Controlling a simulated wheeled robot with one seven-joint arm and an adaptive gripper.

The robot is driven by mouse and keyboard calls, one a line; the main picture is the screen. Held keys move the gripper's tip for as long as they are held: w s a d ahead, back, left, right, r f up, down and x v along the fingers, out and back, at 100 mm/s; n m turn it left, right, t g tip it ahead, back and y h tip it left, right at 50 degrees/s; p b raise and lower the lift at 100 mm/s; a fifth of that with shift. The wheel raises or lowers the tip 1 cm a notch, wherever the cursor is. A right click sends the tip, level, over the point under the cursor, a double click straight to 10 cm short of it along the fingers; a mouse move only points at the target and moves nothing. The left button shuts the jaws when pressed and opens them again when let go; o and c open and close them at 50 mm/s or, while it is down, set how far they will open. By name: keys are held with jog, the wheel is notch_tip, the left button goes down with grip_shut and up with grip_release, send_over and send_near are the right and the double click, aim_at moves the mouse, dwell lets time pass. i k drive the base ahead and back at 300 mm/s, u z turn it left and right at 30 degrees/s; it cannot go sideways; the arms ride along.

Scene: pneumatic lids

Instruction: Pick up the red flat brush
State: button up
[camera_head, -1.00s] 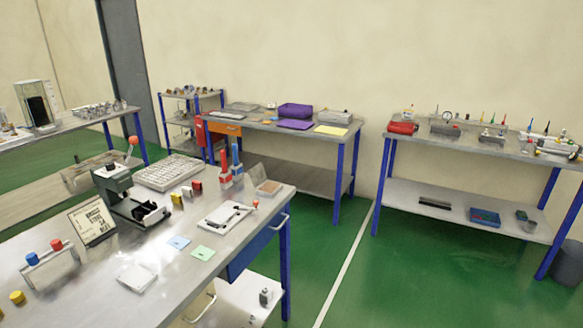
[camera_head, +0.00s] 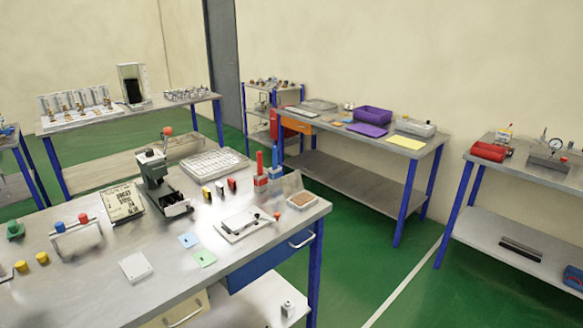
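I cannot make out a red flat brush for certain at this size. Upright red and blue items (camera_head: 261,172) stand near the back right part of the near workbench (camera_head: 165,270). Several small coloured blocks (camera_head: 219,190) stand to their left. A red object (camera_head: 490,151) lies on the table at the right, with small upright items behind it. My gripper is not in view.
The near bench also holds a dark press (camera_head: 152,170), a framed sign (camera_head: 123,203), a white tray (camera_head: 214,164) and blue and green cards. A table with a purple bin (camera_head: 373,115) stands behind. Green floor (camera_head: 400,262) is open between the benches.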

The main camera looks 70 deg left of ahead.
aim_at(260, 159)
jog(key=i, duration=1.8)
jog(key=u, duration=2.8)
